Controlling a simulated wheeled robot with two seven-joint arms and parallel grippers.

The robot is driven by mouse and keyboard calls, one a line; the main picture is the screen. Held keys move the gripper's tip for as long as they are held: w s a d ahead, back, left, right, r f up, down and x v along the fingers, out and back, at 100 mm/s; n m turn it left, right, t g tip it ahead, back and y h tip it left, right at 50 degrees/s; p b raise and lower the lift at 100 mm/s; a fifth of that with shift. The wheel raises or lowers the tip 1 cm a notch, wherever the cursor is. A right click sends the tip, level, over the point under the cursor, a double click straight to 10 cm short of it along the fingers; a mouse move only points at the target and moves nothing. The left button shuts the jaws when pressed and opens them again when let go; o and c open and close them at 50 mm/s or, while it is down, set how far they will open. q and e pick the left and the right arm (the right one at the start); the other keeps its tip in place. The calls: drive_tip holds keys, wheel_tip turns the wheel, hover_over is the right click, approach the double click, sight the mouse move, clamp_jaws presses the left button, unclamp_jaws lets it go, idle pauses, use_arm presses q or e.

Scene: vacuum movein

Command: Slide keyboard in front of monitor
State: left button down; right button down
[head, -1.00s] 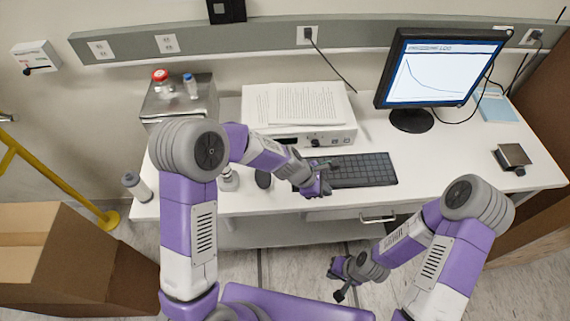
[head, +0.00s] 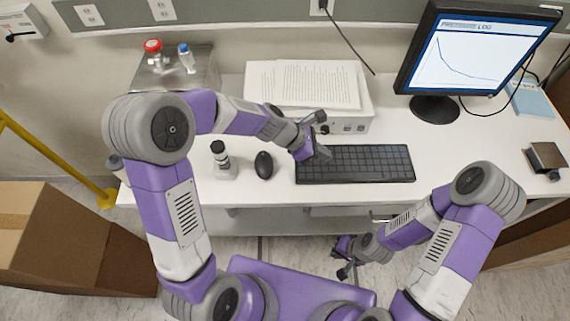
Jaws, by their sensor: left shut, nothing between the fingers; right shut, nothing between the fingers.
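The black keyboard (head: 365,164) lies flat on the white desk, left of and in front of the monitor (head: 472,62), which stands at the back right and shows a curve. My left gripper (head: 322,136) is shut and empty at the keyboard's left end. It overlaps the keyboard's upper left corner in the picture; I cannot tell whether it touches. My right gripper (head: 342,259) is shut and empty, low in front of the desk's front edge, away from the keyboard.
A black mouse (head: 264,165) and a small dark-topped bottle (head: 222,158) stand left of the keyboard. A white instrument with papers (head: 306,84) is behind it. A small dark box (head: 545,157) lies at the far right. The desk (head: 455,140) is clear between keyboard and box.

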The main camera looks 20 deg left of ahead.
use_arm(q)
drive_tip(key=s+a, duration=0.1)
drive_tip(key=a, duration=0.2)
drive_tip(key=s+a, duration=0.1)
drive_tip(key=a, duration=0.3)
drive_tip(key=s+a, duration=0.1)
drive_tip(key=a, duration=0.3)
drive_tip(key=shift+s, duration=0.3)
wheel_tip(320, 180, down, 4)
drive_tip(key=shift+f+b, duration=0.25)
drive_tip(key=shift+b, duration=0.8)
drive_tip(key=shift+d+f, duration=0.1)
drive_tip(key=shift+f, duration=0.3)
drive_tip(key=shift+w+d+r, duration=0.1)
drive_tip(key=shift+d+r, duration=0.1)
drive_tip(key=shift+d, duration=0.25)
